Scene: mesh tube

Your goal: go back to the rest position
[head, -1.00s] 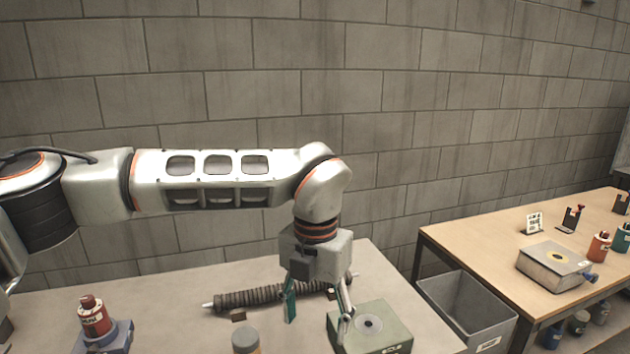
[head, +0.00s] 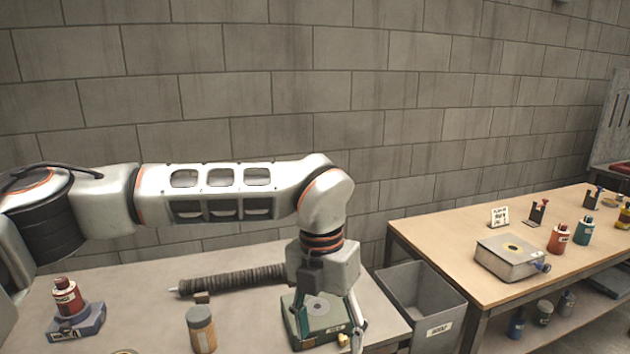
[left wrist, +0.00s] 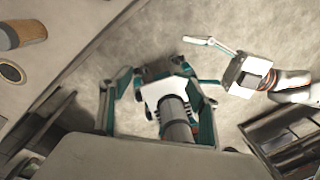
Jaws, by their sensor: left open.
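My left gripper (head: 328,322) hangs down from the arm in the head view, with its two fingers spread apart and nothing seen between them. It overlaps the green box (head: 318,304) with a round disc on top; whether it touches the box cannot be told. The left wrist view looks down past the grey table edge to the floor and white and teal parts of my own body. A white arm of mine with a gripper (left wrist: 215,62) comes in from the right there; it is too small to judge its fingers well.
A dark ribbed tube (head: 235,278) lies behind the gripper on the grey table (head: 130,290). A grey bin (head: 430,310) and wooden table (head: 440,228) are to the right.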

